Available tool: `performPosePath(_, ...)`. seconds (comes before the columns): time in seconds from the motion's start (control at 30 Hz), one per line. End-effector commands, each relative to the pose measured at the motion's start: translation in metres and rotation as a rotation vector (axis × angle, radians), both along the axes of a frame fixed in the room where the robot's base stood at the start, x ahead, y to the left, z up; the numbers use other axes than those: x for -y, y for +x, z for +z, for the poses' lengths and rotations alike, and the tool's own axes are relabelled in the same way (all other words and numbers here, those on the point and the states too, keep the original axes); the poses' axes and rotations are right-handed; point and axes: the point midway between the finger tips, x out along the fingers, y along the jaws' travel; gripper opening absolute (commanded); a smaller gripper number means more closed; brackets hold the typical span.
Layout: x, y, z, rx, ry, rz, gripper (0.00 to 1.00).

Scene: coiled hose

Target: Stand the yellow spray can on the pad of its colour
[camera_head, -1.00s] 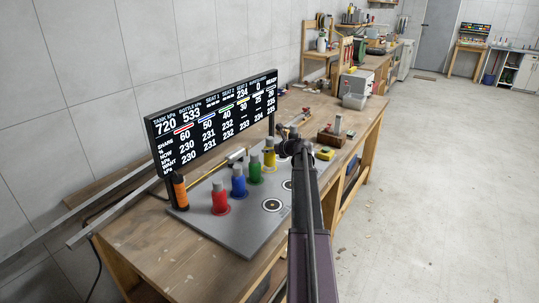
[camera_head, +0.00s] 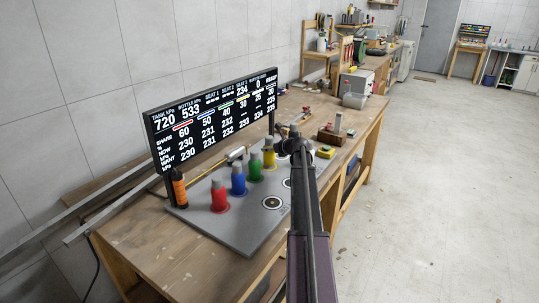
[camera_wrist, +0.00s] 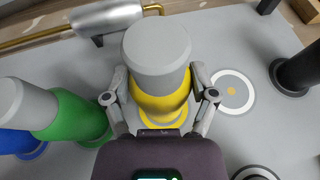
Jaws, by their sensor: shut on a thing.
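The yellow spray can (camera_head: 269,155) with a grey cap stands upright at the far end of the row of cans on the grey board. A yellow ring shows around its base in the head view. In the wrist view the can (camera_wrist: 160,80) fills the middle. My gripper (camera_wrist: 160,100) has a finger on each side of the can and is shut on it. The can's underside is hidden, so I cannot tell whether it touches the board. In the head view my arm partly hides the gripper.
Green (camera_head: 255,170), blue (camera_head: 238,182) and red (camera_head: 220,199) cans stand in a row beside it. A white-ringed target (camera_wrist: 232,91) lies close to the right of the yellow can. A display board (camera_head: 213,120) stands behind. A dark post (camera_wrist: 299,72) is at right.

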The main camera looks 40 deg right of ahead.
Motion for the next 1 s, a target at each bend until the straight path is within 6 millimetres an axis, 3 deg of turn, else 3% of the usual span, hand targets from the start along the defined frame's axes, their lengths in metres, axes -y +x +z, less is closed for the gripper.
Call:
performPosePath(0.2,0.0,0.0,-0.016,0.001,0.0,0.0,0.13)
performPosePath(0.77,0.0,0.0,-0.02,0.001,0.0,0.0,0.13)
performPosePath(0.8,0.0,0.0,-0.019,0.0,0.0,0.0,0.86)
performPosePath(0.87,0.0,0.0,-0.019,0.0,0.0,0.0,1.0)
performPosePath(1.0,0.0,0.0,-0.019,0.0,0.0,0.0,1.0)
